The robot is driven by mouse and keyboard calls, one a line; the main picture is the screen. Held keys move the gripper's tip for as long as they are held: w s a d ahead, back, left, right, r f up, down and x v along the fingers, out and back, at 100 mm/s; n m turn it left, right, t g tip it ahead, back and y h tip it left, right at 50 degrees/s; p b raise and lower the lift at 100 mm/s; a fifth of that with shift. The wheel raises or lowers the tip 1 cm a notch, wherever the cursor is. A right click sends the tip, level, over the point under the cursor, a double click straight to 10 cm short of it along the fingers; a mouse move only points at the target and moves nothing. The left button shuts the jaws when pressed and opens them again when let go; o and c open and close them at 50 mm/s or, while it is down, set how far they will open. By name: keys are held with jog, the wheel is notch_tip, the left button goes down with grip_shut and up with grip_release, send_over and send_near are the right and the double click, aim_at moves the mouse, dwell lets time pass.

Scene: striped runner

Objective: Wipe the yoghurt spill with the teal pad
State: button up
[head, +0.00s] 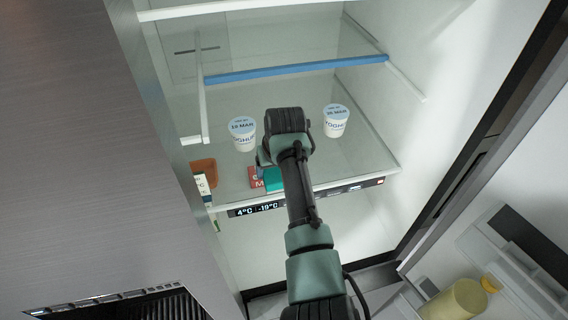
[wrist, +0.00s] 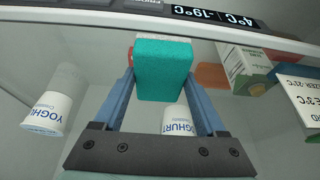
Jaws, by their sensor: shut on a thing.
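The teal pad (wrist: 163,68) is held between the two blue fingers of my gripper (wrist: 162,82) in the wrist view. In the head view the pad (head: 274,180) shows partly behind my arm, near the front edge of the fridge shelf. My gripper is shut on it, inside the fridge. One yoghurt cup (head: 242,134) stands to the left of my wrist and another yoghurt cup (head: 336,121) to the right. Both cups also show in the wrist view, one (wrist: 45,112) at the left, one (wrist: 178,121) between the fingers' bases. I cannot make out the yoghurt spill in either view.
A red item (head: 256,178) sits beside the pad. An orange-brown item (head: 204,172) and a carton (wrist: 245,68) stand at the shelf's left side in the head view. A blue-edged shelf (head: 300,68) spans above. The open door (head: 500,240) is at the right.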

aim_at(322, 161)
jog(key=shift+a+f, duration=0.1)
jog(key=shift+a, duration=0.25)
jog(key=shift+w+f+b, duration=0.15)
jog(key=shift+w+b, duration=0.35)
jog(key=shift+b, duration=0.6)
jog(key=shift+w+a, duration=0.15)
jog(key=shift+w, duration=0.1)
jog(key=shift+w+d+r+b, duration=0.2)
jog(key=shift+d+b, duration=0.2)
jog(key=shift+d, duration=0.55)
jog(key=shift+w+d+r+b, duration=0.15)
jog(key=shift+d+b, duration=0.25)
jog(key=shift+d, duration=0.5)
jog(key=shift+w+d+f+b, duration=0.1)
jog(key=shift+w+d+b, duration=0.1)
jog(key=shift+d+b, duration=0.6)
jog(key=shift+w+d+f+b, duration=0.15)
jog(key=shift+d+b, duration=0.3)
jog(key=shift+d, duration=0.6)
jog(key=shift+w+d+f+b, duration=0.1)
jog(key=shift+w+d+b, duration=0.1)
jog(key=shift+d+b, duration=0.6)
jog(key=shift+w+d+r+b, duration=0.15)
jog(key=shift+d+b, duration=0.25)
jog(key=shift+d, duration=0.5)
jog(key=d+b, duration=0.3)
jog(key=shift+w+b, duration=0.3)
jog(key=shift+w, duration=0.05)
jog(key=shift+d+r, duration=0.15)
jog(key=shift+d, duration=0.05)
